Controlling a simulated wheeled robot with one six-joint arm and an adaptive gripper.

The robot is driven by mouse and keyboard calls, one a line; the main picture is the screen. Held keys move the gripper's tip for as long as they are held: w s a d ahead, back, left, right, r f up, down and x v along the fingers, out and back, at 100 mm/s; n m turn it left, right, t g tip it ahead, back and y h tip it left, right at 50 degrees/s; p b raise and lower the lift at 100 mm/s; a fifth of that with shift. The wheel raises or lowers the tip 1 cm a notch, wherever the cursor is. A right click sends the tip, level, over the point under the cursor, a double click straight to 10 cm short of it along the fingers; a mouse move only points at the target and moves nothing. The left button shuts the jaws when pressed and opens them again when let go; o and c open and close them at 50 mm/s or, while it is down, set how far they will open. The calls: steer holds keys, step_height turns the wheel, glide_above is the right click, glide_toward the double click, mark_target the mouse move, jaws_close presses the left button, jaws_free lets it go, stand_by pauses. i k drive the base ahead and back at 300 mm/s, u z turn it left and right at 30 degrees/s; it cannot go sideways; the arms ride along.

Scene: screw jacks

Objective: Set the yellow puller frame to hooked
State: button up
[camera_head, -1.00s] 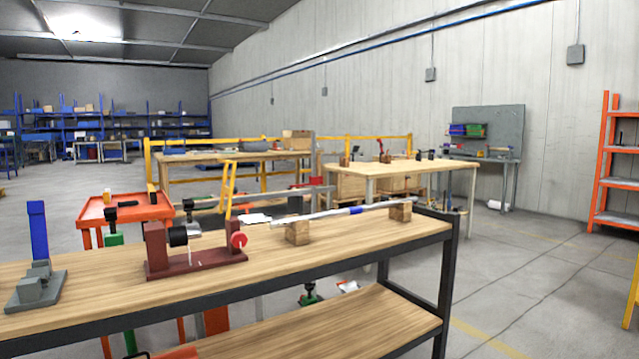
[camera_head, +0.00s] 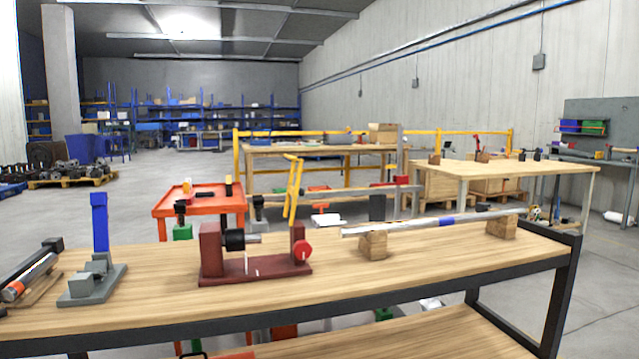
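The yellow puller frame (camera_head: 293,187) looks like a narrow pair of tilted yellow bars, leaning to the right at the top. It shows behind the dark red fixture (camera_head: 255,267) on the wooden bench. Its lower end is hidden or too small to make out, so I cannot tell whether it is hooked. My gripper is not in view.
The wooden workbench (camera_head: 430,277) crosses the foreground. It bears a grey-blue clamp block (camera_head: 92,281), a long rod (camera_head: 410,227) on wooden blocks, and an orange-ended cylinder (camera_head: 30,277). An orange cart (camera_head: 199,205) stands behind it. Open floor lies at the left.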

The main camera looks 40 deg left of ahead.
mark_target(294, 192)
steer(key=i, duration=1.8)
steer(key=u, duration=2.95)
steer(key=k, duration=1.1)
steer(key=z, duration=0.5)
steer(key=i, duration=1.3)
steer(key=u, duration=0.95)
